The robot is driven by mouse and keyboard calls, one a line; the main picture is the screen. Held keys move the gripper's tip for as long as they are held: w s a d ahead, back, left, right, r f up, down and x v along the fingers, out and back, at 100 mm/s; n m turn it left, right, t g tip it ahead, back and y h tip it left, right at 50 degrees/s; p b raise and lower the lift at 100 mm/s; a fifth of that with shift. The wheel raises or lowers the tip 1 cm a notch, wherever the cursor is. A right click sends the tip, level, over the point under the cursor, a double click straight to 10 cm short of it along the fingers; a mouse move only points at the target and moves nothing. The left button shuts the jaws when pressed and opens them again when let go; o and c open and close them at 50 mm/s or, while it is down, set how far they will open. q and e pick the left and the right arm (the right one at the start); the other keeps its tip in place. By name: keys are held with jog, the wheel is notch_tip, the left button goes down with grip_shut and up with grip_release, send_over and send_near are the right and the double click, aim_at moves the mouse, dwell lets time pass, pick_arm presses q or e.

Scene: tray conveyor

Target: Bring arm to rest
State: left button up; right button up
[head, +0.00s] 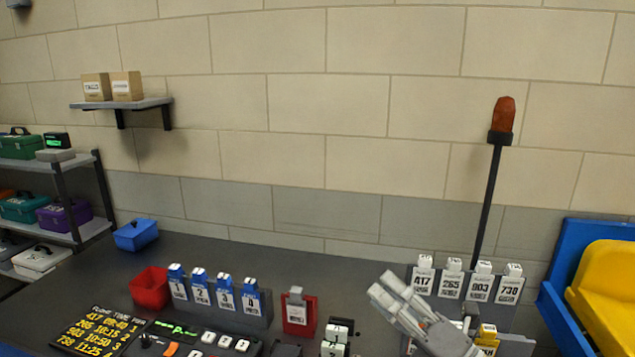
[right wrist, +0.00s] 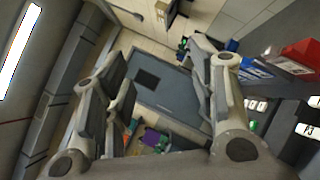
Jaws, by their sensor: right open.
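My right gripper (head: 393,297) shows in the head view above the right part of the dark counter, in front of the rack of white numbered tags (head: 462,275). In the right wrist view its two fingers (right wrist: 160,85) stand wide apart with nothing between them. Beyond the fingers that view shows the floor and a grey door-like panel, tilted. The right arm itself is mostly out of the head view. My left gripper is in neither view.
A lamp pole (head: 487,205) rises behind the white tags. A blue-framed yellow tray (head: 605,290) is at right.

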jog(key=s+d+f+m+h, duration=0.2)
jog(key=d+f+m+h, duration=0.3)
jog(key=f+m+h, duration=0.5)
jog(key=s+d+f+m+h, duration=0.3)
jog(key=d+f+m+h, duration=0.25)
jog(key=m, duration=0.75)
jog(key=s+a+f+m+g, duration=0.1)
jog(key=s+f+m+g, duration=0.3)
jog(key=s+f+g, duration=0.55)
jog(key=s+a+f+m+g, duration=0.1)
jog(key=s+f+m+g, duration=0.45)
jog(key=s, duration=0.85)
notch_tip(320, 180, down, 27)
jog(key=s+n+t, duration=0.2)
jog(key=s+d+f+g, duration=0.1)
jog(key=s+d+f, duration=0.1)
jog(key=s+f, duration=1.3)
jog(key=shift+s+d+f+g, duration=0.3)
jog(key=shift+s+d, duration=0.1)
jog(key=shift+s, duration=0.4)
